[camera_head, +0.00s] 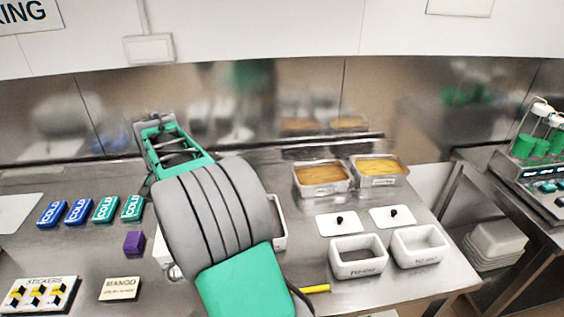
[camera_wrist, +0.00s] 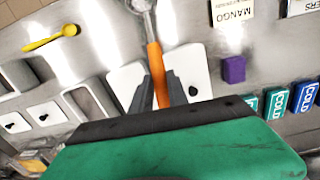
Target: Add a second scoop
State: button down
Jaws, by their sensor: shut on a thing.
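My gripper (camera_wrist: 165,92) is shut on the orange handle of a scoop (camera_wrist: 156,68) in the wrist view. The scoop's metal head (camera_wrist: 138,6) points to the top edge, partly cut off. White pieces lie below the gripper, one with a black knob (camera_wrist: 192,90). In the head view my arm hides the gripper; a metal ring, apparently the scoop head (camera_head: 175,272), shows beside the arm. Two metal pans stand at the back right, one with orange contents (camera_head: 322,174), one with yellow (camera_head: 380,165). Two white tubs (camera_head: 358,271) (camera_head: 420,260) stand in front. Whether the scoop holds anything is unclear.
Two white lids with black knobs (camera_head: 338,230) (camera_head: 392,223) lie between pans and tubs. A yellow spoon (camera_wrist: 50,40) lies near the front. Several COLD packs (camera_head: 78,211), a purple block (camera_head: 134,243), a MANGO card (camera_head: 120,291) and a STICKERS board (camera_head: 40,297) are left.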

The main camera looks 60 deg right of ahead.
jog(key=s+d+r+m+g+h+p, duration=0.1)
jog(key=s+d+r+m, duration=0.1)
jog(key=s+d+m, duration=0.6)
jog(key=s+d+r+m+g+h+p, duration=0.1)
jog(key=s+d+r+m, duration=0.15)
jog(key=d, duration=0.85)
jog(key=s+d+r+m+g+h, duration=0.1)
jog(key=s+d+m, duration=0.5)
jog(key=d, duration=0.4)
notch_tip(320, 180, down, 9)
jog(key=b, duration=0.9)
jog(key=s+d+r+t+y+b, duration=0.1)
jog(key=b, duration=0.1)
jog(key=s+r+t+y+b, duration=0.1)
jog(key=t+y+b, duration=0.1)
jog(key=s+d+r+t+y+b, duration=0.1)
jog(key=t, duration=0.1)
jog(key=shift+s+d+y+b, duration=0.2)
jog(key=shift+d+y+b, duration=0.1)
jog(key=shift+d+b, duration=0.1)
